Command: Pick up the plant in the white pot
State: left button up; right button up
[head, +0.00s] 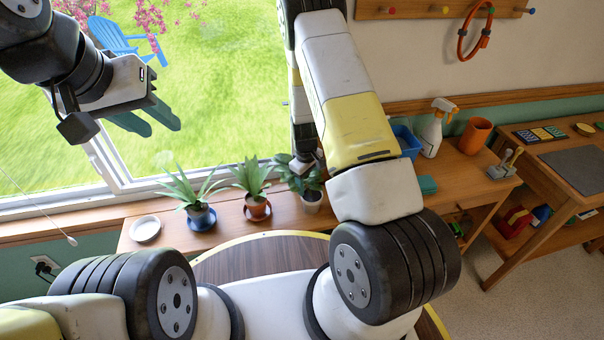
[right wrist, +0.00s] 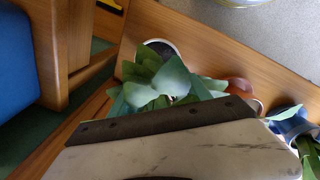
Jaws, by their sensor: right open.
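The plant in the white pot (head: 312,198) stands upright on the wooden bench below the window, rightmost of three potted plants. Its broad green leaves also show in the right wrist view (right wrist: 158,84), close in front of my right gripper (right wrist: 180,125). In the head view my right gripper (head: 303,165) is just above and among these leaves, partly hidden by them and my arm. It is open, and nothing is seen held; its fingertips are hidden. My left gripper (head: 162,127), with green fingers apart, is open and empty at upper left, in front of the window.
A spiky plant in a terracotta pot (head: 257,209) and one in a blue pot (head: 201,217) stand left of the white pot. A white saucer (head: 145,229) lies further left. A blue bin (head: 406,143) and spray bottle (head: 434,132) stand to the right.

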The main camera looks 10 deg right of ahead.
jog(key=shift+f, duration=0.9)
jog(key=shift+c, duration=0.3)
jog(key=shift+d, duration=0.1)
grip_shut()
dwell(0.4)
